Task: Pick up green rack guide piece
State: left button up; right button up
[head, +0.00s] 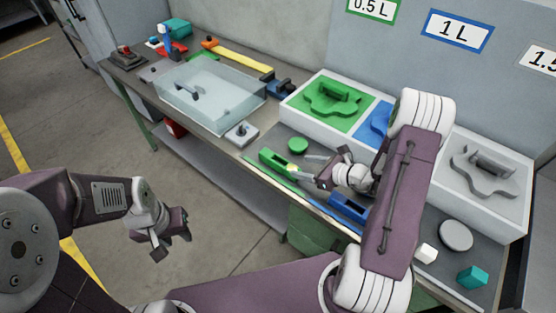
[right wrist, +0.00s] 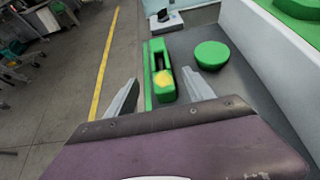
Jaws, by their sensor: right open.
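The green rack guide piece (head: 275,161) is a small green block with a slot, lying near the front edge of the workbench. It also shows in the right wrist view (right wrist: 163,86), with a yellow patch on its near end. My right gripper (head: 304,167) is open, its fingers pointing at the piece from the right. In the right wrist view the fingertips (right wrist: 160,82) appear on either side of the piece, with gaps to it; contact is not visible. My left gripper (head: 172,248) is at the lower left, over the floor, apparently open and empty.
A green disc (head: 298,145) lies beside the piece. A white bin with a green panel (head: 355,124) stands behind. A blue piece (head: 348,208) lies along the front edge to the right. A clear box (head: 207,100) and a small grey device (head: 241,134) stand to the left.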

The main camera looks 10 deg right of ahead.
aim_at(284, 166)
jog(key=x, duration=0.4)
jog(key=shift+w+p, duration=0.3)
jog(key=shift+w+a+f, duration=0.1)
jog(key=shift+f, duration=0.05)
jog(key=shift+a+p+x, duration=0.25)
jog(key=shift+p+x, duration=0.4)
jog(key=shift+x, duration=1.75)
jog(key=shift+d, duration=0.15)
jog(key=c, duration=0.8)
pick_arm(q)
jog(key=shift+w+a+r, duration=0.1)
jog(key=shift+w+r, duration=0.15)
jog(key=shift+r, duration=0.55)
pick_arm(e)
grip_shut()
